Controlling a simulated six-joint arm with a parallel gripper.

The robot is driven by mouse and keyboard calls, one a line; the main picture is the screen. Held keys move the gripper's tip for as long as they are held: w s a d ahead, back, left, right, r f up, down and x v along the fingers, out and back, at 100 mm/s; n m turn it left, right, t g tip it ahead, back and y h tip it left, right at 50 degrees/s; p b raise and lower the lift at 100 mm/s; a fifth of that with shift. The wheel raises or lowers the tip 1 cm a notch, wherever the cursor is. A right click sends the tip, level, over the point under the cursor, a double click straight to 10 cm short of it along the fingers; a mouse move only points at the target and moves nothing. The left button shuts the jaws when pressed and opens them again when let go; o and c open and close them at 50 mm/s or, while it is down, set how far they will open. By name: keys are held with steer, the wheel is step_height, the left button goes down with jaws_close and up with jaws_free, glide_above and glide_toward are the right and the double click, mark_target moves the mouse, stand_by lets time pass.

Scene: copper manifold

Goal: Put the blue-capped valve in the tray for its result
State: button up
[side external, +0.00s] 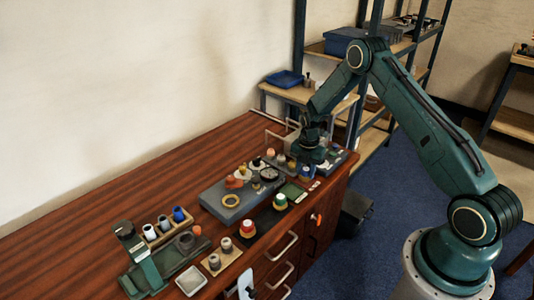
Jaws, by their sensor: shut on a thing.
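My gripper (308,164) points down over the far right end of the wooden bench. It is shut on a small blue-topped piece (306,173), which looks like the blue-capped valve. The fingers and most of the valve are too small and dark to make out, and I cannot tell whether it touches the surface below. A flat green tray or pad (292,190) lies just in front and to the left of it. No result marking is readable.
A grey fixture plate (217,203) with a yellow ring and several small parts lies left of my gripper. A green press stand (140,255), a white dish (191,281) and a cup rack (165,228) fill the near left. The bench's left back is clear.

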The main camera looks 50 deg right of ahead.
mark_target(306, 169)
steer(key=shift+f, duration=0.25)
steer(key=o, duration=1.1)
steer(key=shift+f, duration=0.1)
step_height(306, 169, up, 12)
steer(key=shift+r, duration=0.15)
stand_by(0.4)
